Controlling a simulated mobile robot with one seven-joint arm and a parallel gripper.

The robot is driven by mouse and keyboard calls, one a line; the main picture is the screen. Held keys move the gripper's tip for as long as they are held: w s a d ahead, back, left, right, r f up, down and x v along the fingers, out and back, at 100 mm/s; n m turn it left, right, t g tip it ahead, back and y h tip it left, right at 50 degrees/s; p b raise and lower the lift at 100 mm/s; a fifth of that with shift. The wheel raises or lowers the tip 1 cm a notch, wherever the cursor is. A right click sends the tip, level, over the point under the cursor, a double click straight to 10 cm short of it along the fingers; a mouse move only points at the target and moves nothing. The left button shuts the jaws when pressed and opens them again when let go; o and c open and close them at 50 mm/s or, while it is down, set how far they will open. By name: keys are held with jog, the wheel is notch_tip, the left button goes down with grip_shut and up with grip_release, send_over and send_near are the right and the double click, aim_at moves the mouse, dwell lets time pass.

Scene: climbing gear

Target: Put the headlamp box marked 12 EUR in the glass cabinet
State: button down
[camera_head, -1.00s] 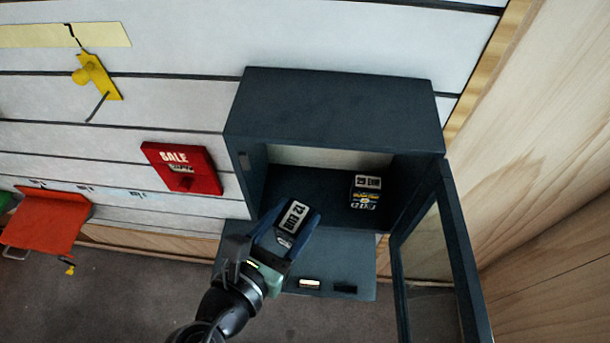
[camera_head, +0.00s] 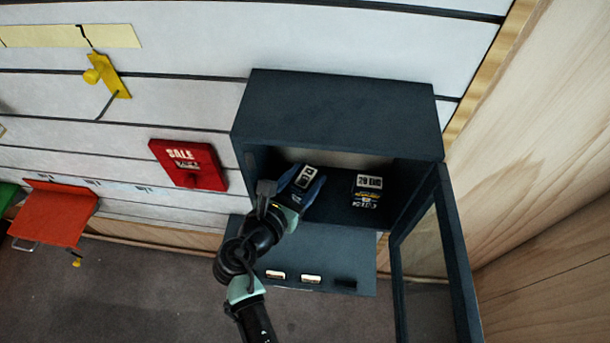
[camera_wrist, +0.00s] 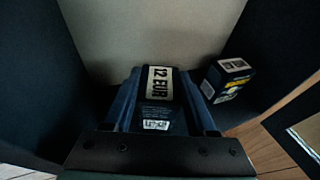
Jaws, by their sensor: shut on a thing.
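The headlamp box marked 12 EUR (camera_head: 306,181) is dark blue with a white label. It is inside the left part of the dark glass cabinet (camera_head: 340,110), whose door stands open to the right. My gripper (camera_head: 290,196) is shut on the box and reaches in through the cabinet's open front. In the wrist view the 12 EUR label (camera_wrist: 161,84) faces the camera, with the box between the gripper's fingers (camera_wrist: 160,120). I cannot tell whether the box touches the cabinet floor.
Another box, with a label that seems to read 29 EUR (camera_head: 366,190), stands in the cabinet to the right; it also shows in the wrist view (camera_wrist: 228,79). The open glass door (camera_head: 430,255) borders the right side. A red SALE sign (camera_head: 188,165) hangs left of the cabinet.

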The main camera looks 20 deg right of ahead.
jog(key=shift+w+d+f, duration=0.1)
jog(key=shift+w+f, duration=0.1)
jog(key=shift+f, duration=0.1)
jog(key=shift+c, duration=1)
grip_release()
jog(key=shift+f, duration=0.1)
jog(key=v, duration=1.2)
jog(key=shift+b, duration=0.45)
